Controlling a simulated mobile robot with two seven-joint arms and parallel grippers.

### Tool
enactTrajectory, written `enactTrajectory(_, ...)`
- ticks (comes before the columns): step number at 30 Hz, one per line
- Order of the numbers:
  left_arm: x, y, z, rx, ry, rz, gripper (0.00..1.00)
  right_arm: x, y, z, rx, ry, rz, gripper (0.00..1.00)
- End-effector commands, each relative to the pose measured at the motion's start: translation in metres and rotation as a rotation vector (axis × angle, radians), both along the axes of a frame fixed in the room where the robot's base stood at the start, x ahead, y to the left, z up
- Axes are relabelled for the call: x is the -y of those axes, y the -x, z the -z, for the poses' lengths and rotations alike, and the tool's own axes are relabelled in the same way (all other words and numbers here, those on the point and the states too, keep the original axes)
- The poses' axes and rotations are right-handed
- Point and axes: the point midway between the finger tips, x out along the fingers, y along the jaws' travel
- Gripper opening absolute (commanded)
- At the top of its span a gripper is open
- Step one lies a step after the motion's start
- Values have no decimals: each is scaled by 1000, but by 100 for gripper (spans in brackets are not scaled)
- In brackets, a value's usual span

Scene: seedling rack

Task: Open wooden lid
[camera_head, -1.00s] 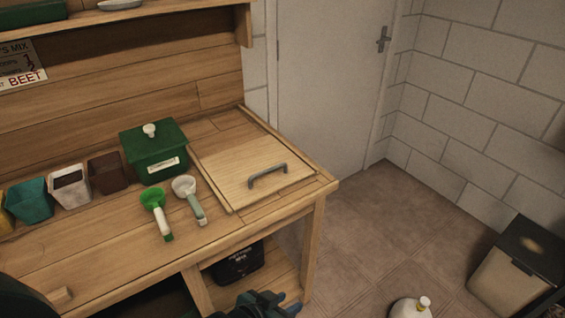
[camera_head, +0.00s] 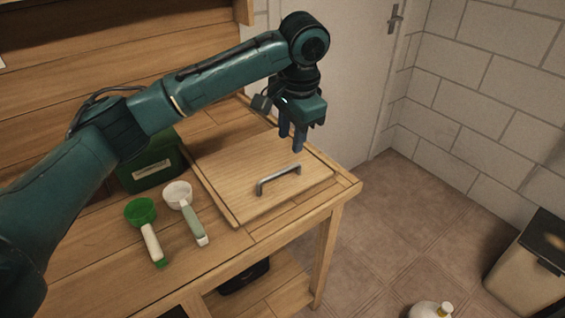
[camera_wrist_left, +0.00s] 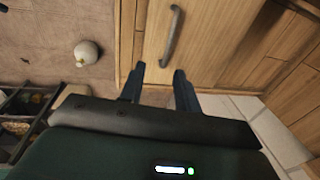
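The wooden lid (camera_head: 228,181) is a pale square panel lying flat and closed in the benchtop. Its grey bar handle (camera_head: 278,173) stands near the lid's front right edge. My left gripper (camera_head: 291,143) points down over the lid's right side, apart from the handle and above it. Its two fingers are spread and empty. In the left wrist view the handle (camera_wrist_left: 172,38) shows beyond the open fingers of the left gripper (camera_wrist_left: 158,74), on the lid (camera_wrist_left: 200,32). My right gripper is not in view.
A green box (camera_head: 150,172), partly behind my left arm, stands left of the lid. A green scoop (camera_head: 141,211) and a white scoop (camera_head: 179,196) lie in front of it. A white jug (camera_head: 430,311) and a bin (camera_head: 520,277) stand on the floor at right.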

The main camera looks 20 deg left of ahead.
Motion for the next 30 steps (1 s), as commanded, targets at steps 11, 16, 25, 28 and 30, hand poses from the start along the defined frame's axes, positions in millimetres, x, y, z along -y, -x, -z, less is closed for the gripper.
enactTrajectory(11, -18, -3, 14, -15, -46, -25, 32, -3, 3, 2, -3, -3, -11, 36)
enactTrajectory(16, -23, -7, 50, -13, -46, -25, 32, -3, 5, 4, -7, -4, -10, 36)
enactTrajectory(25, -30, -13, 99, -10, -43, -23, 32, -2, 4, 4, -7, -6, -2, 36)
enactTrajectory(28, -31, -15, 107, -9, -43, -23, 32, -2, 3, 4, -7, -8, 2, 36)
enactTrajectory(30, -32, -15, 109, -8, -43, -23, 32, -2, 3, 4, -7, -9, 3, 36)
